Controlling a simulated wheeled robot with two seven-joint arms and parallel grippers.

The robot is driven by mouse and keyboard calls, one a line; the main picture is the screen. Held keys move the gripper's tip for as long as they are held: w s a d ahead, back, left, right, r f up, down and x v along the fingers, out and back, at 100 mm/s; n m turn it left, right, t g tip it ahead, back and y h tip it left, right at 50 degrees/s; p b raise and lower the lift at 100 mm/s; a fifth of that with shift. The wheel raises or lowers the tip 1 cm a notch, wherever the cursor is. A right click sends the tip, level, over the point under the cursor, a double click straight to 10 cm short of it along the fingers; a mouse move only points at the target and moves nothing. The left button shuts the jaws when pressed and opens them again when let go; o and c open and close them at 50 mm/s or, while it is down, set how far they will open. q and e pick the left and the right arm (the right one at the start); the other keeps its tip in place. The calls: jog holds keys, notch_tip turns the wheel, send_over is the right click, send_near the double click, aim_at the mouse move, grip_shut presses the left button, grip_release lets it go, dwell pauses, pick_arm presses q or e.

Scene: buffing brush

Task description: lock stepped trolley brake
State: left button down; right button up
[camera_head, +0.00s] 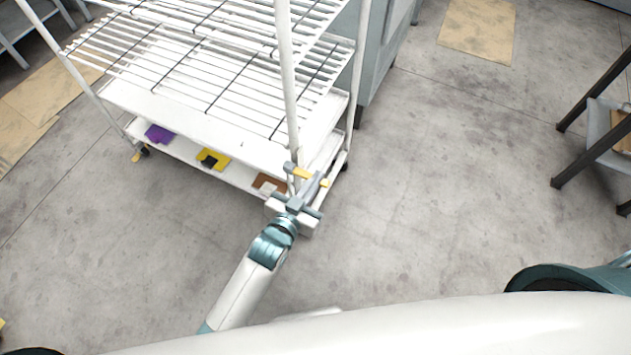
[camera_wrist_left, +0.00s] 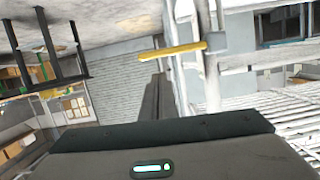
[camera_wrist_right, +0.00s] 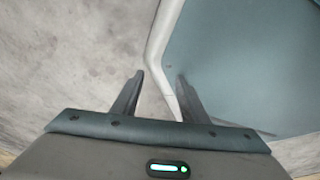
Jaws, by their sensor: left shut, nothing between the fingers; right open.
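The stepped trolley (camera_head: 215,130) is a white wire-shelved rack at the upper left of the head view. A yellow lever (camera_head: 301,173) shows at its near right corner post, and in the left wrist view (camera_wrist_left: 172,52) it sticks out sideways from a grey fitting on the white post. My left gripper (camera_head: 314,184) is shut and empty close to this lever; its fingers (camera_wrist_left: 157,98) point towards it, and contact cannot be told. Another yellow piece (camera_head: 136,157) is by the left caster. My right gripper (camera_wrist_right: 158,88) is open and empty in the right wrist view.
The trolley's bottom shelf holds a purple item (camera_head: 159,134), a yellow item (camera_head: 212,159) and a brown item (camera_head: 268,184). A grey-blue cabinet (camera_head: 383,50) stands behind. A dark-legged table (camera_head: 590,120) is at the right. The concrete floor (camera_head: 450,180) between is clear.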

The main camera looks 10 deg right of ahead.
jog(key=s+d+g+p, duration=0.1)
jog(key=s+d, duration=0.1)
jog(key=s, duration=0.3)
pick_arm(q)
jog(key=r+b+v, duration=0.1)
jog(key=v, duration=0.9)
jog(key=shift+r+b, duration=0.3)
jog(key=shift+r, duration=0.1)
pick_arm(e)
jog(key=shift+t, duration=0.6)
jog(key=w, duration=0.1)
jog(key=w+a, duration=0.1)
jog(key=w, duration=0.1)
jog(key=w+a, duration=0.1)
jog(key=w, duration=0.1)
jog(key=shift+a, duration=0.15)
jog(key=shift+s, duration=0.1)
